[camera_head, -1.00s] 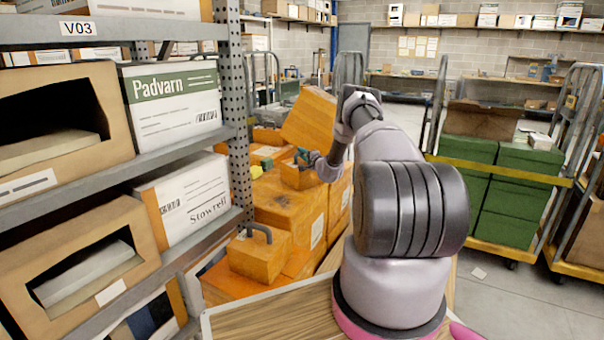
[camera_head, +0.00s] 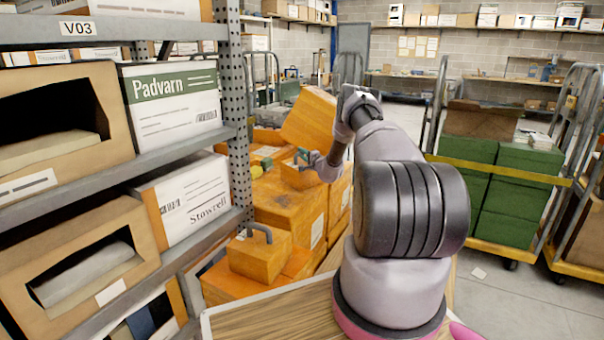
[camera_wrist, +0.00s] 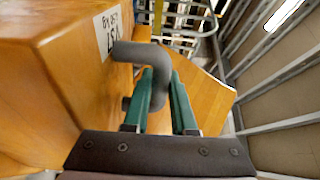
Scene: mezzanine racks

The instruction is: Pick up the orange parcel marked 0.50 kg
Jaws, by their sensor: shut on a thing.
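My gripper (camera_head: 303,156) is shut on the grey handle (camera_wrist: 152,62) of an orange parcel (camera_head: 300,177). In the wrist view the green fingers of my gripper (camera_wrist: 163,80) lie on either side of the handle. The parcel's orange face (camera_wrist: 55,75) fills the left of that view. It bears a white label (camera_wrist: 108,30), turned sideways, whose weight I cannot read for certain. In the head view the parcel sits among stacked orange boxes, partly hidden by my wrist. I cannot tell whether it touches the box below.
Another orange parcel (camera_head: 259,258) with a grey handle stands nearer, on the orange boxes. A large tilted orange box (camera_head: 310,118) rises behind my gripper. A metal rack (camera_head: 236,110) with cartons stands close on the left. A cart with green boxes (camera_head: 515,190) is at right.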

